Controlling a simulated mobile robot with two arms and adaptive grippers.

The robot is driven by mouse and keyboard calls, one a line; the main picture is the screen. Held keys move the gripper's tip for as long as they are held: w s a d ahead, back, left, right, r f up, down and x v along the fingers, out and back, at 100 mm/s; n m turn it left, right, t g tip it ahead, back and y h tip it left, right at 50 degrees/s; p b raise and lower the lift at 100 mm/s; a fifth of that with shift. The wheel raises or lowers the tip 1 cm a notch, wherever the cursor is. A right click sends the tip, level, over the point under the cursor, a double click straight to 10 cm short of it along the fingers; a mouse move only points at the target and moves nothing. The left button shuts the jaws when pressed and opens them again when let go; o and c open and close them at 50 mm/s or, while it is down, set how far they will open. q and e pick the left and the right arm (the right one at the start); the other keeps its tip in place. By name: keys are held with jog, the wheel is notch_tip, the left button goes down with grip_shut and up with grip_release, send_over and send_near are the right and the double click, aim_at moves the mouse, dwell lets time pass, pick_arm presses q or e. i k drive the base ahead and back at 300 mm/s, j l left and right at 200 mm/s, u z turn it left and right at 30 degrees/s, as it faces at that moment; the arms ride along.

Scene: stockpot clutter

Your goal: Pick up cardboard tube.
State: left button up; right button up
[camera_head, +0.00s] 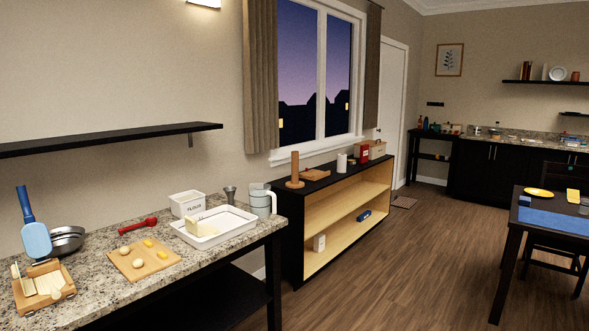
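A tall brown cylinder (295,167) stands upright on a round brown base at the near left end of a low shelf unit's black top. It looks like the cardboard tube, perhaps on a holder, but at this distance I cannot be sure. Nothing touches its upper part. Neither of my grippers is in view.
A cluttered granite counter (100,300) fills the near left. A dark table (510,225) stands right. Wooden floor (400,270) between is clear.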

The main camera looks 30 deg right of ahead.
aim_at(294, 155)
jog(key=i+l, duration=0.2)
jog(key=l, duration=0.15)
jog(key=i+l+u, duration=0.15)
jog(key=i+l, duration=0.2)
jog(key=l, duration=0.3)
jog(key=i+l+u, duration=0.1)
jog(key=l, duration=0.25)
jog(key=i+l, duration=0.25)
jog(key=i+l+u, duration=0.15)
jog(key=l, duration=0.35)
jog(key=i+l, duration=0.15)
jog(key=l, duration=0.2)
jog(key=i+l+u, duration=0.1)
jog(key=l, duration=0.3)
jog(key=i, duration=0.05)
